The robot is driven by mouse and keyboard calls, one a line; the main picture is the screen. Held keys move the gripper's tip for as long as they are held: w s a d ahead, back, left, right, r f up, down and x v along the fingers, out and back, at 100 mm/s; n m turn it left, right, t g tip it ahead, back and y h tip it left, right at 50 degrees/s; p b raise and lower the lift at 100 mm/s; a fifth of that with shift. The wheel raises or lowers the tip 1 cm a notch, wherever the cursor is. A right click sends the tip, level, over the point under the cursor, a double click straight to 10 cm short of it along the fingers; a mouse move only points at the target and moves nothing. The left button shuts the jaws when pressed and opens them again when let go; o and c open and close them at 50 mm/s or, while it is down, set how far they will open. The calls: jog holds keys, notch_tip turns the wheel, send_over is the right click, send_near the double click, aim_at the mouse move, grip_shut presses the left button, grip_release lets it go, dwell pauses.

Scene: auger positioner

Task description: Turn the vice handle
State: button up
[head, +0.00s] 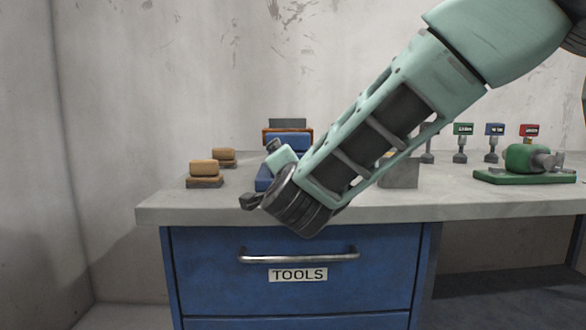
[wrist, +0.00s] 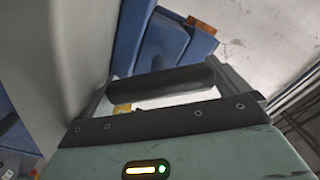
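A blue block-like fixture (head: 288,140) with orange-brown strips stands on the bench behind my gripper; it may be the vice. A blue body with an orange-brown piece also shows at the top of the wrist view (wrist: 165,42). I cannot make out its handle; my gripper and forearm cover part of the fixture. My gripper (head: 262,180) is over the bench's front edge, in front of the fixture. In the wrist view, a dark bar (wrist: 160,84) spans between two grey side pieces; I cannot tell whether it is part of my gripper.
The grey bench top (head: 168,208) sits over a shut blue TOOLS drawer (head: 300,290) with a bar handle (head: 300,256). Wooden blocks (head: 205,170) stand at left. A green machine (head: 525,160) and small labelled stands (head: 493,140) are at right. The bench's front left is clear.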

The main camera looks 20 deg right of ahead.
jog(key=p+v, duration=0.2)
jog(key=v, duration=1.5)
jog(key=shift+s, duration=0.2)
